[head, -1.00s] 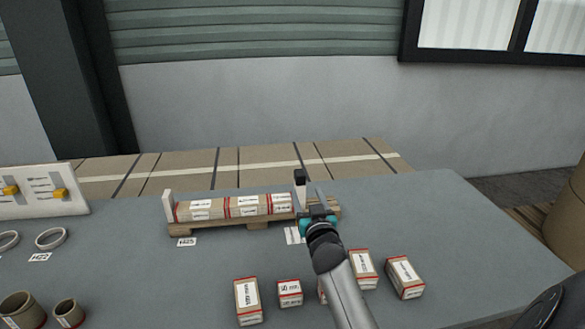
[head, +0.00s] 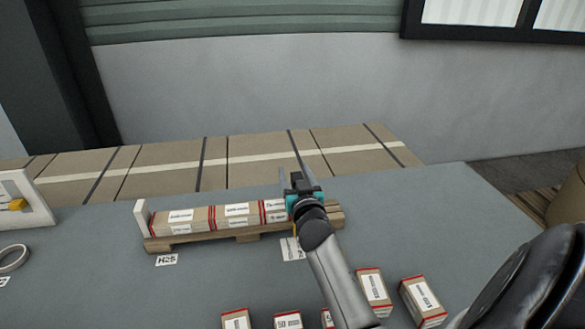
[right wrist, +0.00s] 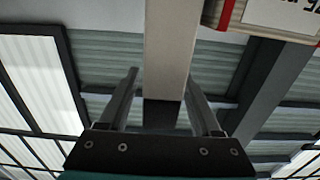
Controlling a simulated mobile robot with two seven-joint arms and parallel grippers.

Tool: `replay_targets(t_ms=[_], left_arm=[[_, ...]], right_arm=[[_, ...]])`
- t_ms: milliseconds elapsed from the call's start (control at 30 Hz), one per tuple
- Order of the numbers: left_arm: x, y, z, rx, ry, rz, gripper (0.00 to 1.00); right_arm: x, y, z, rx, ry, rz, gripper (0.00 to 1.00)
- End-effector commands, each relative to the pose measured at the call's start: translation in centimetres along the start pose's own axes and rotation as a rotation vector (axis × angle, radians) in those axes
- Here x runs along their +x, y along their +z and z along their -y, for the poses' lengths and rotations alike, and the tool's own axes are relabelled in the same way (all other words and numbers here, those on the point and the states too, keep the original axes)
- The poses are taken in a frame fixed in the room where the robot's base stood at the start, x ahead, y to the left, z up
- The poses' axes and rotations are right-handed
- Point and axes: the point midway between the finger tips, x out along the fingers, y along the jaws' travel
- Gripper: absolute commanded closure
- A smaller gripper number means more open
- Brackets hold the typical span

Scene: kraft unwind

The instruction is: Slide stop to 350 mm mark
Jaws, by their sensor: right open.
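The stop shows in the right wrist view as a pale upright bar (right wrist: 170,45) with a black end (right wrist: 165,115) between my fingers. In the head view my gripper mostly hides it; a dark piece (head: 298,181) shows between the fingers. My right gripper (head: 296,174) is open at the right end of the row of cartons (head: 237,210). Its two fingers also show in the right wrist view (right wrist: 160,95), one on each side of the stop. The cartons lie on a wooden rack (head: 190,240) with a white end plate (head: 142,219) at its left. No 350 mm mark is readable.
Several loose cartons (head: 420,296) stand at the front of the grey table (head: 110,275). White labels lie before the rack (head: 166,260). A ring (head: 13,257) and a white panel (head: 28,203) are at the left. A carton (right wrist: 270,18) is close in the right wrist view.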

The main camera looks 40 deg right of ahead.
Motion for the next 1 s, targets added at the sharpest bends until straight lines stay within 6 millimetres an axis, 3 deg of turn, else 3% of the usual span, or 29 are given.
replay_targets(t_ms=[300,867,1000], left_arm=[[0.0,0.09,0.12,0.0,-0.002,0.002,0.03],[0.0,0.27,0.15,0.0,-0.002,0.005,0.03],[0.0,0.3,0.15,0.0,-0.002,0.005,0.03]], right_arm=[[-0.02,-0.01,0.0,-0.001,0.0,0.0,0.36],[0.0,-0.04,0.01,-0.001,0.0,-0.001,0.99],[0.0,-0.05,0.01,-0.001,0.0,-0.001,1.0]])
